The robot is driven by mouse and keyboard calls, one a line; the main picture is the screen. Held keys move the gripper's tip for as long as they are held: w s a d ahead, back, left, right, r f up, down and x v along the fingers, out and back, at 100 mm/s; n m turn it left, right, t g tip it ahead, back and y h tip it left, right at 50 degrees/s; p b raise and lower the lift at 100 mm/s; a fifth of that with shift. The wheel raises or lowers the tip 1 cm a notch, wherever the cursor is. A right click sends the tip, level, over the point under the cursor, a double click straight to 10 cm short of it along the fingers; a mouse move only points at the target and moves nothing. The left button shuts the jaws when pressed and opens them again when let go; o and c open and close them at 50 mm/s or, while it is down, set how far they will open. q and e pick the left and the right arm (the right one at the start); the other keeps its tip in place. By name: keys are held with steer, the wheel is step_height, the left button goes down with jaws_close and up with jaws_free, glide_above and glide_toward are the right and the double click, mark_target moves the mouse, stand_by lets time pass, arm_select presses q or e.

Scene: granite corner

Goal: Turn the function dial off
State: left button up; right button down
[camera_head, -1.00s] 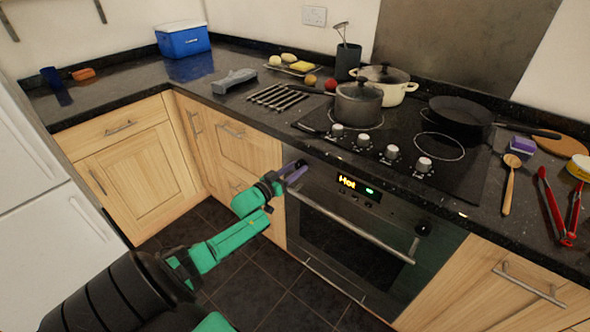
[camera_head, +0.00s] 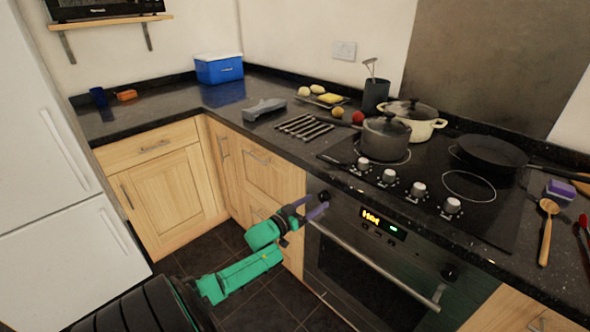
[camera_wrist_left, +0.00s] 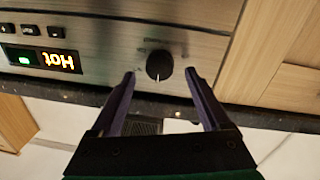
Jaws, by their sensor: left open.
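The oven's control panel shows a lit "Hot" display (camera_head: 383,224) in the head view, with a dark dial (camera_head: 450,272) on its right. Another dark round dial (camera_wrist_left: 159,65) sits left of the display; the wrist view shows it upside down, its white mark pointing to the picture's bottom. I cannot tell from labels which is the function dial. My left gripper (camera_head: 318,204) is open in front of the left dial. In the wrist view its purple fingers (camera_wrist_left: 160,84) stand either side of that dial, with gaps and no visible contact. My right gripper is not in view.
The oven door handle (camera_head: 375,262) runs just below the panel. The black counter edge overhangs above it. A hob with several knobs (camera_head: 419,189), a grey pot (camera_head: 385,138) and a black pan (camera_head: 490,151) are on top. The floor in front is clear.

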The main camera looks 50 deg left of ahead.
arm_select(q)
steer(key=s+p, duration=0.1)
steer(key=s, duration=1.1)
steer(key=shift+s+a, duration=0.15)
steer(key=shift+a, duration=0.15)
steer(key=s+d+f+g+y, duration=0.15)
steer(key=s+f+g, duration=0.3)
steer(key=f, duration=0.75)
steer(key=s+d+f+g+y, duration=0.1)
steer(key=s+d+f+g, duration=0.15)
steer(key=s+f, duration=0.65)
steer(key=s+d+f+m+g+h, duration=0.1)
steer(key=s+d+f+m+g, duration=0.3)
steer(key=s+d+f+g, duration=0.6)
steer(key=s+d+f, duration=0.5)
steer(key=s+f, duration=0.3)
steer(key=f, duration=0.1)
steer(key=shift+s+f+m, duration=0.2)
steer(key=shift+f+m, duration=0.05)
steer(key=shift+m, duration=0.05)
steer(key=shift+h, duration=0.25)
